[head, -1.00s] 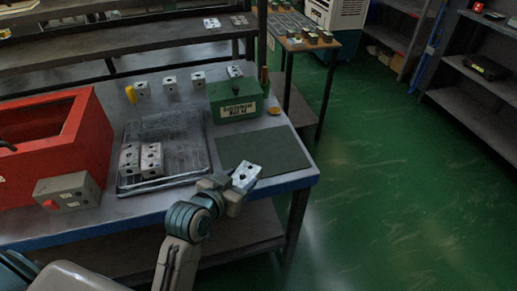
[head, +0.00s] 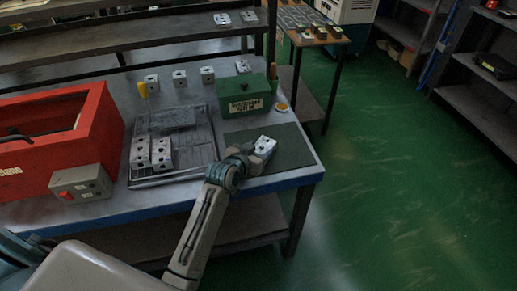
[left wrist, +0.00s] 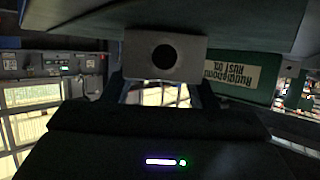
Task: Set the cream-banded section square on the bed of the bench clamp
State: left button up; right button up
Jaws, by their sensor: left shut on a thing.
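My left gripper (head: 250,156) is shut on a pale grey metal block (head: 265,145) with dark holes. It holds the block tilted over the dark mat at the bench's front right; I cannot tell the gap below it. In the left wrist view the block (left wrist: 140,56) sits between the fingers, with one round dark hole facing the camera. No cream band can be made out on it. I cannot pick out a bench clamp in either view. My right gripper is not in view.
A dark tray (head: 200,128) holds two upright blocks (head: 151,153). A green labelled box (head: 246,98) stands behind the dark mat (head: 293,150). Several blocks (head: 180,78) line the bench's back. A red open box (head: 85,135) and grey switch box (head: 82,182) stand left.

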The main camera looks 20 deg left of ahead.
pick_arm(q)
jog(key=shift+f, duration=0.1)
jog(key=o, duration=1.3)
